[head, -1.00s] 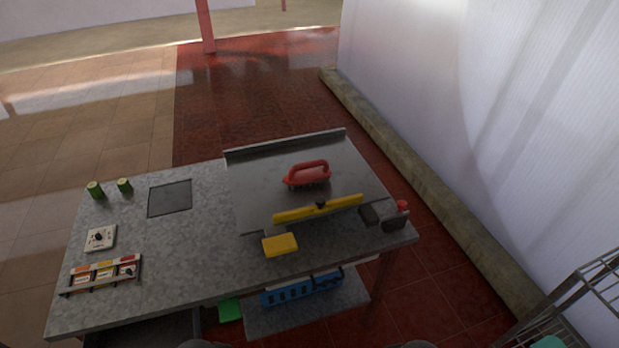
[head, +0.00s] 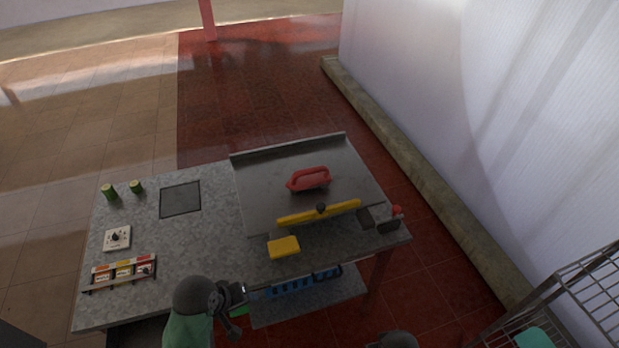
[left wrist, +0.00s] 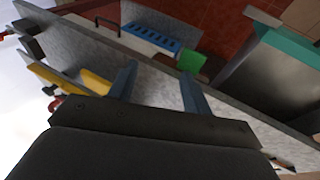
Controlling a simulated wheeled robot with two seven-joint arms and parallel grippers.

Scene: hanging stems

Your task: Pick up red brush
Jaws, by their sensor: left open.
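The red brush (head: 309,179) lies on the metal tray (head: 262,172) at the back right of the grey table, its looped handle facing up. My left gripper (head: 240,294) is at the table's front edge, well short of the brush and to its left. In the left wrist view my left gripper's two fingers (left wrist: 157,85) are apart with nothing between them. A small red piece at that view's left edge is too cut off to identify. My right gripper is not in view; only a dark rounded part shows at the bottom of the head view.
A yellow bar with a black knob (head: 320,213) lies across the tray's front, before the brush. A yellow sponge (head: 284,247) is nearer. A blue crate (head: 290,287) sits on the lower shelf. A wire rack (head: 590,290) stands at right.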

